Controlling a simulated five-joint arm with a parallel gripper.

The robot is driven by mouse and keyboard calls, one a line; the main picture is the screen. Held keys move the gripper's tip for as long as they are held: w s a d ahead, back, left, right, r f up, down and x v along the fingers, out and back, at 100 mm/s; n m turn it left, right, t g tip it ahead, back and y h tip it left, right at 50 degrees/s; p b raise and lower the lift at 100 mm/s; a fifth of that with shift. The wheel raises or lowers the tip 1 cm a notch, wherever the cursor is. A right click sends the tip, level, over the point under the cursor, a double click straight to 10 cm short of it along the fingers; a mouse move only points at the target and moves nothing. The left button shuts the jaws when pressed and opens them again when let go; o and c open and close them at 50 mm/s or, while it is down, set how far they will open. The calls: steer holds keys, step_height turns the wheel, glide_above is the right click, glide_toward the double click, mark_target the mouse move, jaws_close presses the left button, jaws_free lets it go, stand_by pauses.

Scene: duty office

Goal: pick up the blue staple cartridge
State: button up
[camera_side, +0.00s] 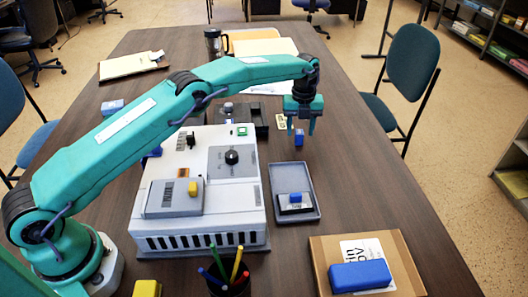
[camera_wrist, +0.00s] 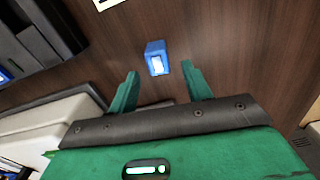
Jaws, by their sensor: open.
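A small blue block with a pale label, which looks like the blue staple cartridge (camera_wrist: 156,60), stands on the dark wood table in the wrist view. In the side view the blue cartridge (camera_side: 299,139) shows just below my gripper (camera_side: 301,131). In the wrist view my gripper (camera_wrist: 158,80) is open, with its two green fingers apart and nothing between them. The cartridge lies just beyond the fingertips, roughly centred between their lines. I cannot tell the exact height of the fingertips above the table.
A white machine (camera_side: 165,222) stands left of my gripper. A grey tray (camera_side: 312,212) holding a dark item with a blue piece is nearer the camera. A cardboard box (camera_side: 322,252) with a larger blue block (camera_side: 360,275) and a pen cup (camera_side: 228,287) are at the front. The table right of the cartridge is clear.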

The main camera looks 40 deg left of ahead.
steer(key=shift+f, duration=1.35)
steer(key=c, duration=1.1)
steer(key=shift+o, duration=0.2)
steer(key=shift+r, duration=0.15)
steer(key=shift+r, duration=2.05)
steer(key=s+d+r, duration=0.6)
steer(key=s+d, duration=0.1)
steer(key=d, duration=0.2)
steer(key=shift+s+r, duration=0.25)
steer(key=shift+r, duration=0.1)
